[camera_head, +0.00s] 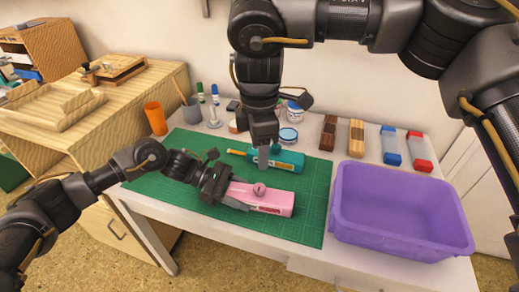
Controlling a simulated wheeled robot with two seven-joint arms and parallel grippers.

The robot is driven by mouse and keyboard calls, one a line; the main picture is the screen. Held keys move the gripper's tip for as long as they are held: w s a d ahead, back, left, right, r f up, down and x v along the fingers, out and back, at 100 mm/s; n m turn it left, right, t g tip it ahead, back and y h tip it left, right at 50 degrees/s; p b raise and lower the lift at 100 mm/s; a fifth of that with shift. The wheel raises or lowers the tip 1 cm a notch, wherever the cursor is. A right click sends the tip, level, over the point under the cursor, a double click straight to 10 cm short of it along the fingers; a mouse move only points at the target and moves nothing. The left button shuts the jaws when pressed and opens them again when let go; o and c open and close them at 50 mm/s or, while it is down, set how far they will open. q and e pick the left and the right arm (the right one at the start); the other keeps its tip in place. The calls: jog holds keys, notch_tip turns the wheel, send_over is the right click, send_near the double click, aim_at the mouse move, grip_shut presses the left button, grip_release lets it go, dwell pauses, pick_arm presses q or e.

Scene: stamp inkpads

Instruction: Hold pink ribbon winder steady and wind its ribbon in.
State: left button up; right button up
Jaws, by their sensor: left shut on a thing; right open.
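The pink ribbon winder (274,203) lies on the green cutting mat (314,190), with a small round knob on its top. My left gripper (232,196) comes in from the left and is shut on the winder's left end, partly hiding it. My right gripper (264,158) points down above the far side of the pink winder, open. It is close to a teal winder (288,160) behind the pink one and covers part of it. I cannot tell whether it touches the teal winder.
A purple bin (400,212) stands at the right. Several stamps and blocks line the back right, with a blue-lidded jar (288,136) near the middle. An orange cup (155,118) and markers are at the back left. The mat's right part is clear.

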pick_arm(q)
jog(key=o, duration=1.1)
jog(key=shift+a, duration=0.1)
jog(key=v, duration=1.2)
